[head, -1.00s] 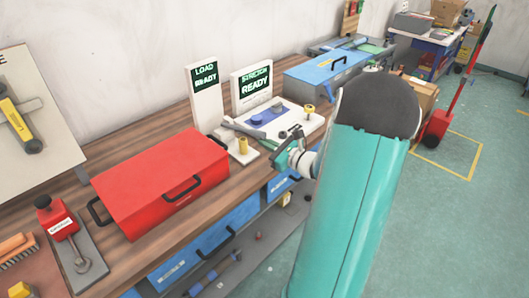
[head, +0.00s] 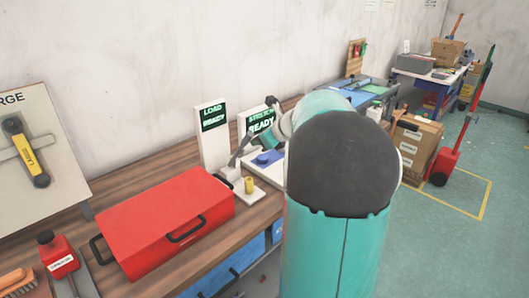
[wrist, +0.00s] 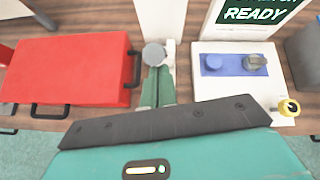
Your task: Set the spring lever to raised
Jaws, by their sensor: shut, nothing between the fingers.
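The likely spring lever is a grey bar (head: 239,151) at the white LOAD stand (head: 213,140), beside a brass cylinder (head: 249,185). It appears tilted, its upper end towards my gripper. In the wrist view a round grey end (wrist: 153,53), probably part of the lever, is just beyond my fingertips. My gripper (wrist: 157,72) is shut with nothing held. Its green fingers lie close to that grey end; I cannot tell whether they touch. In the head view my arm hides part of the area around the gripper.
A red toolbox (head: 165,220) stands left of the LOAD stand. The STRETCH sign (head: 257,121) and its white base with a blue block (head: 268,158) stand to the right. A yellow-tipped knob (wrist: 288,107) is at that base's right edge. Wall is close behind.

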